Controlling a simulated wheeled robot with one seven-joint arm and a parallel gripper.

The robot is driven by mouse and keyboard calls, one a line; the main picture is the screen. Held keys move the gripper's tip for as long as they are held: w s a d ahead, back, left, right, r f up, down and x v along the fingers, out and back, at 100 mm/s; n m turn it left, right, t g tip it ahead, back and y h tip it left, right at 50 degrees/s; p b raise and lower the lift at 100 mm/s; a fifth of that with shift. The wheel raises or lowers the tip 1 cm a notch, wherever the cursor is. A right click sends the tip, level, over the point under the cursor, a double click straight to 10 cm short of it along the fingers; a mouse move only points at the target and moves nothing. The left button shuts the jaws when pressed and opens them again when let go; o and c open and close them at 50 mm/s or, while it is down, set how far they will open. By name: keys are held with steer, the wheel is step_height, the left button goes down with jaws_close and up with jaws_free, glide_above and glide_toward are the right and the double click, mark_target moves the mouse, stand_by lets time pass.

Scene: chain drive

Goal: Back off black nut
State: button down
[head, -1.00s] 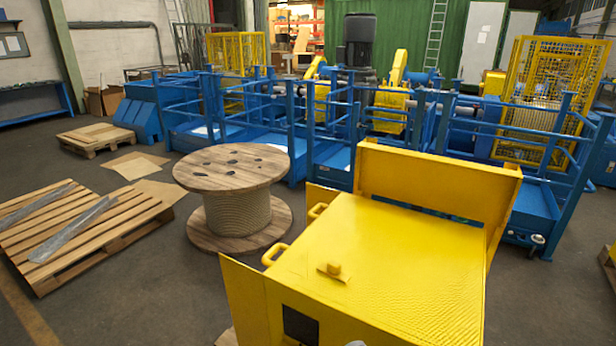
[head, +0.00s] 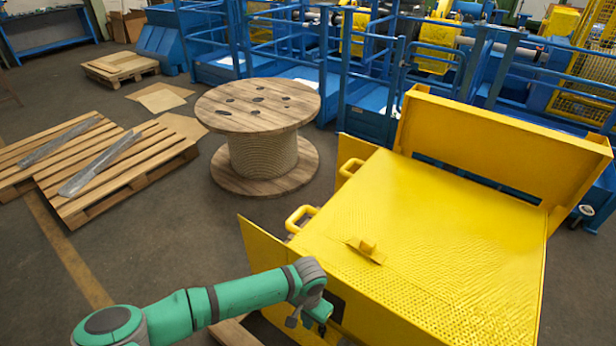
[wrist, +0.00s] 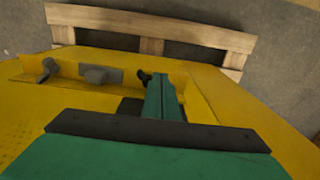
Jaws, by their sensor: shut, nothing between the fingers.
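My green gripper (head: 319,318) hangs at the front of the yellow machine housing (head: 420,215) in the head view, beside a dark opening in its front. In the wrist view my gripper (wrist: 162,82) shows as green fingers closed together, with nothing held. A small black piece (wrist: 144,76) shows just left of the fingertips; it may be the black nut, but I cannot be sure. I cannot tell whether the fingers touch it. No black nut can be made out in the head view.
In the wrist view a dark grey knob (wrist: 49,66) and a grey block (wrist: 100,75) sit on the yellow ledge, and a wooden pallet (wrist: 150,28) lies beyond. A wooden cable reel (head: 258,105) and pallets (head: 110,180) stand left. Blue railings (head: 400,70) close off the back.

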step_height(320, 180, down, 6)
steer(key=shift+f, duration=0.2)
stand_by(0.3)
stand_by(0.4)
steer(key=shift+w+d, duration=0.25)
steer(key=shift+d, duration=0.3)
stand_by(0.6)
steer(key=shift+s+d, duration=0.6)
steer(key=shift+s, duration=0.05)
stand_by(0.5)
steer(key=shift+s+d, duration=0.2)
steer(key=shift+d, duration=0.05)
steer(key=shift+s+d, duration=0.1)
steer(key=shift+d, duration=0.4)
stand_by(0.4)
steer(key=shift+s, duration=0.25)
